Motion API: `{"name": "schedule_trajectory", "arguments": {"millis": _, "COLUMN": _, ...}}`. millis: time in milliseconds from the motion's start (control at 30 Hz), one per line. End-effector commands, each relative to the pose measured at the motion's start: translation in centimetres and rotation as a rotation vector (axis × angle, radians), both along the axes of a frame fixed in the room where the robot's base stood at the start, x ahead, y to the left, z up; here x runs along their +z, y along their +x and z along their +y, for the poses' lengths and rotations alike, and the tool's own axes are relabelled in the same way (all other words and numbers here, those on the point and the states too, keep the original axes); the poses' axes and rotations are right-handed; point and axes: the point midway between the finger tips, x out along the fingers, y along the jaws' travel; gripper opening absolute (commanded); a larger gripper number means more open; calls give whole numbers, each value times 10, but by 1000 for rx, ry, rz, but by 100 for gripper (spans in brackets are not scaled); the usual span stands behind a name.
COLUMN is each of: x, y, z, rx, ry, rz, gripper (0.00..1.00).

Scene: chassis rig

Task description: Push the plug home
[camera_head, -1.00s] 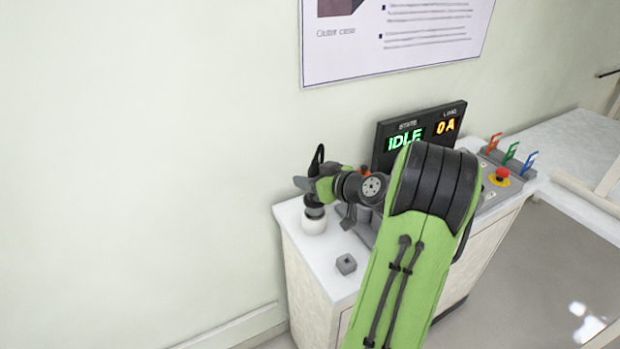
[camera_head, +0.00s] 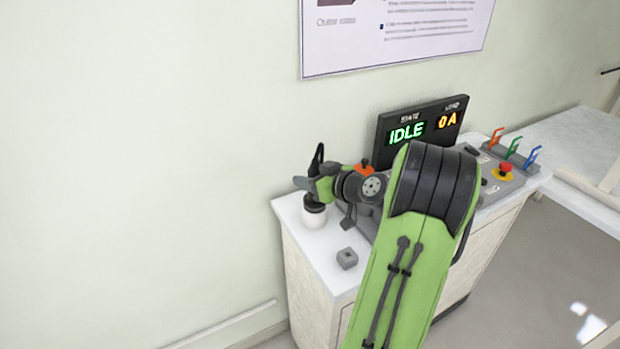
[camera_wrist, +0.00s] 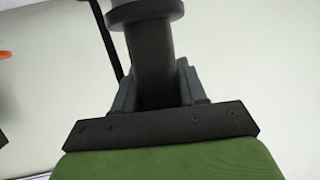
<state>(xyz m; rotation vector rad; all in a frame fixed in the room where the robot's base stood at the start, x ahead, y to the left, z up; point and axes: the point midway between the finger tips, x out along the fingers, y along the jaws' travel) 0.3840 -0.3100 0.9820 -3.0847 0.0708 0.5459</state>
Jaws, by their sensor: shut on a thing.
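My gripper (camera_head: 308,187) is at the left end of the counter, reaching in from the right. In the wrist view its jaws (camera_wrist: 155,85) are shut on a dark cylindrical plug (camera_wrist: 152,60) with a wider collar. In the head view the plug's dark lower part (camera_head: 315,205) shows just under the fingers, directly above a round white fitting (camera_head: 315,217) on the counter. Whether the plug is seated in it cannot be told. A black cable (camera_head: 318,158) rises behind the gripper; a dark strand also shows in the wrist view (camera_wrist: 105,38).
A small grey block (camera_head: 347,258) lies on the white counter (camera_head: 320,245) near its front edge. A display (camera_head: 425,128) reads IDLE and 0 A. A red stop button (camera_head: 505,168) and coloured levers (camera_head: 513,147) stand at right. The wall is close behind my gripper.

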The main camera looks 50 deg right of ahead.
Motion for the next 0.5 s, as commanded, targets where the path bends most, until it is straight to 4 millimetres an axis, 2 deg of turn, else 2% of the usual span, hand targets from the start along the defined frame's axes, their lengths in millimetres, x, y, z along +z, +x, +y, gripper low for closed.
{"name": "schedule_trajectory", "arguments": {"millis": 500, "x": -12, "y": 0, "z": 0, "rx": 0, "ry": -1, "rz": -2, "gripper": 0}}
